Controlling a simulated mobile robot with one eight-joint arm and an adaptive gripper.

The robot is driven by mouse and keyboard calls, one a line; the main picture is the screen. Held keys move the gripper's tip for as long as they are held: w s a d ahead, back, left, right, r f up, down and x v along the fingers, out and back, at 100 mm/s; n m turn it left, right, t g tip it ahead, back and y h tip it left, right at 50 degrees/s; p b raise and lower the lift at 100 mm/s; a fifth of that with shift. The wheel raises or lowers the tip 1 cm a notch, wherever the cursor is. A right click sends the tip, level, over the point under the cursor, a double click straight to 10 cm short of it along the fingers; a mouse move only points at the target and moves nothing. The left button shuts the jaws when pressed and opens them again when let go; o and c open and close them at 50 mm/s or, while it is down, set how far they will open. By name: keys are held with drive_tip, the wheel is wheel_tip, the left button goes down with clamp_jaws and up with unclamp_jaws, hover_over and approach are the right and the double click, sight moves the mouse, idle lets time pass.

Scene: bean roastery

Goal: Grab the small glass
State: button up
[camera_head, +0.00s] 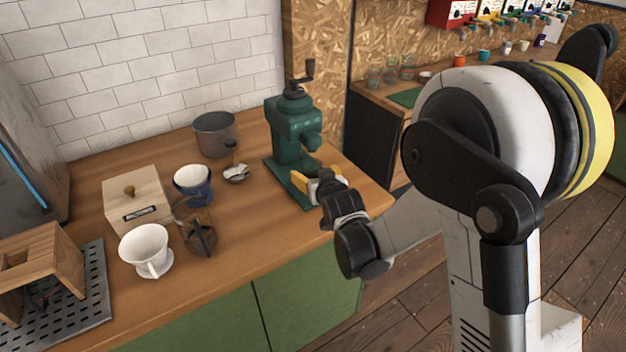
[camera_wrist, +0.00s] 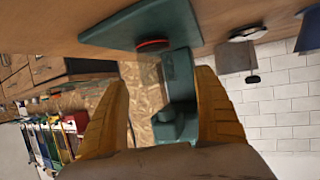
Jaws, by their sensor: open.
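A clear glass vessel (camera_head: 197,232) with dark parts stands on the wooden counter between the white dripper and the blue cup. I cannot tell whether it is the small glass. Several clear glasses (camera_head: 390,68) stand on the far counter at the back, small and faint. My gripper (camera_head: 318,181) is open and empty at the front of the green grinder (camera_head: 296,128), just above the counter's right end. In the wrist view the yellow fingers (camera_wrist: 160,110) are wide apart, with the grinder (camera_wrist: 178,85) beyond and partly between them. No glass is clear in that view.
A steel pot (camera_head: 215,135), a small metal dish (camera_head: 236,174), a blue cup (camera_head: 193,185), a wooden box (camera_head: 137,201) and a white dripper (camera_head: 146,250) stand on the counter. A perforated tray (camera_head: 85,315) is at left. The counter's front middle is clear.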

sight(310, 165)
drive_tip(key=b+x, duration=0.2)
drive_tip(key=x, duration=0.3)
drive_tip(key=shift+w+d, duration=0.1)
drive_tip(key=shift+w, duration=0.25)
drive_tip(key=c, duration=1.5)
drive_tip(key=shift+o, duration=0.2)
